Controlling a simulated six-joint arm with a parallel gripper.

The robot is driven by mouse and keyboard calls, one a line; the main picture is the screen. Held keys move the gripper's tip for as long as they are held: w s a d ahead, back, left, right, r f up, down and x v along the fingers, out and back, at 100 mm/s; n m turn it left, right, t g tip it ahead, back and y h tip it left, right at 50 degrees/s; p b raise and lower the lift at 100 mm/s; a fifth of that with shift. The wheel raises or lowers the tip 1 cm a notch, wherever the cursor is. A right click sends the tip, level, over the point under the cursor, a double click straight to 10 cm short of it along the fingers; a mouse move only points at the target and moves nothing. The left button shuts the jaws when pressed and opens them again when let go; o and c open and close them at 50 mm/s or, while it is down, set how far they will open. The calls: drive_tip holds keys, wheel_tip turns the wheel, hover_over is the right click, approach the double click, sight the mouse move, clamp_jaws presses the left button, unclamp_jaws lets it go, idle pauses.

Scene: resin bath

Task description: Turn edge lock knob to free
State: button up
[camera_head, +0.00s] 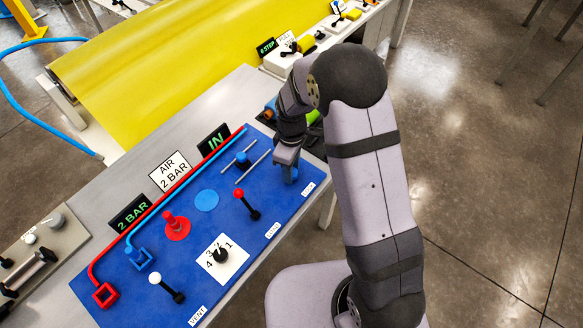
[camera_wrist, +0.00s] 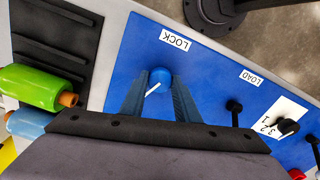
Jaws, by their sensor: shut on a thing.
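The edge lock knob (camera_wrist: 161,75) is a round blue knob with a white pointer line, beside the LOCK label (camera_wrist: 175,40) on the blue panel (camera_wrist: 215,75). In the wrist view the pointer slants toward the lower left. My gripper (camera_wrist: 159,92) has one finger on each side of the knob and is shut on it. In the head view my gripper (camera_head: 288,170) comes down at the panel's right end, near the LOCK label (camera_head: 308,189). The fingers and wrist mostly hide the knob there.
Near my gripper are a blue slider (camera_head: 242,158) between metal rods and a red-balled lever (camera_head: 239,193). Further left are a red button (camera_head: 175,223), a numbered dial (camera_head: 220,255) and a white-balled lever (camera_head: 155,278). Green (camera_wrist: 30,87) and blue (camera_wrist: 28,123) rollers lie beside the panel.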

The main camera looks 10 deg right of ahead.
drive_tip(key=shift+m, duration=0.4)
drive_tip(key=m, duration=0.3)
drive_tip(key=shift+m, duration=0.3)
drive_tip(key=m, duration=0.4)
drive_tip(key=shift+m, duration=0.3)
drive_tip(key=m, duration=0.4)
drive_tip(key=shift+m, duration=2.5)
drive_tip(key=o, duration=1.1)
drive_tip(key=shift+c, duration=0.2)
drive_tip(key=shift+r+b, duration=0.15)
drive_tip(key=shift+b, duration=0.15)
